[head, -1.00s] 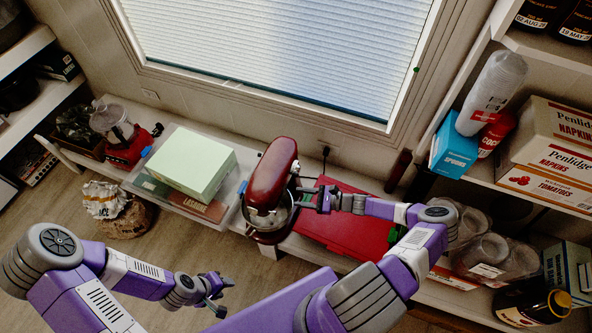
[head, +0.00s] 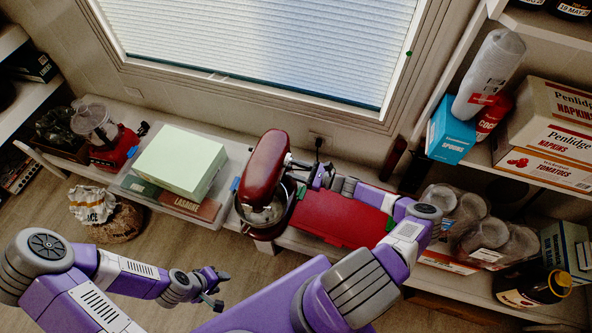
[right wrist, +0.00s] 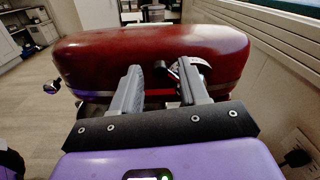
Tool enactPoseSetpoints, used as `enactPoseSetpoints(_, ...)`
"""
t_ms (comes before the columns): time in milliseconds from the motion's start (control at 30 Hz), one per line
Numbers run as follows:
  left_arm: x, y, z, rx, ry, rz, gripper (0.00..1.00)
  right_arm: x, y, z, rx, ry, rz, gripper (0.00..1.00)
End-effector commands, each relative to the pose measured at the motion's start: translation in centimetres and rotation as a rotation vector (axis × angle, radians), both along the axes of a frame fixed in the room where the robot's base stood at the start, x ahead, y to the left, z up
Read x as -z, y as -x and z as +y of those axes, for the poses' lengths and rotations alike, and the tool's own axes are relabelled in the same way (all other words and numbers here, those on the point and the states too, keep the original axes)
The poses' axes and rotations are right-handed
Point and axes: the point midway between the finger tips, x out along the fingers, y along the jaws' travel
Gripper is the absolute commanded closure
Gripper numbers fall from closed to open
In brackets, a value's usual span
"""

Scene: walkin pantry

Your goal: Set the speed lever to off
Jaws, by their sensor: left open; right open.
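The stand mixer (head: 264,171) has a dark red head and a metal bowl (head: 265,212), and stands on the low shelf below the window. In the right wrist view its red head (right wrist: 150,52) fills the upper middle. A small dark-tipped lever (right wrist: 161,67) shows at the head's side, between and just beyond my fingertips; I cannot tell its setting. My right gripper (head: 297,168) is open beside the head's right side; its two fingers also show in the right wrist view (right wrist: 163,84). I cannot tell whether they touch the mixer. My left gripper (head: 214,288) is open and empty, low over the floor.
A red case (head: 340,218) lies right of the mixer under my right arm. Pale green and lasagne boxes (head: 182,160) and a red food processor (head: 112,145) stand left. Plastic jars (head: 490,240) stand right. A socket with a plug (head: 318,140) is on the wall behind.

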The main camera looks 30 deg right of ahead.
Motion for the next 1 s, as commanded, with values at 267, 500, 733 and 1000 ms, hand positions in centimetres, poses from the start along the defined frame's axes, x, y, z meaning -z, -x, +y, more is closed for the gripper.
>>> enactPoseSetpoints(267, -0.02, 0.00, 0.00, 0.000, 0.000, 0.000, 0.57, -0.02, 0.01, 0.01, 0.000, 0.000, 0.000, 0.76)
enactPoseSetpoints(500, -0.01, 0.00, -0.01, 0.000, 0.000, 0.000, 0.57, 0.00, 0.01, 0.07, -0.001, 0.000, 0.000, 1.00)
enactPoseSetpoints(733, -0.15, -0.01, -0.01, 0.000, 0.000, 0.000, 0.57, -0.14, -0.06, 0.04, -0.002, -0.014, 0.013, 1.00)
enactPoseSetpoints(1000, -0.88, -0.01, 0.00, 0.000, 0.000, 0.000, 0.57, -0.77, -0.40, -0.30, -0.004, -0.109, 0.096, 1.00)
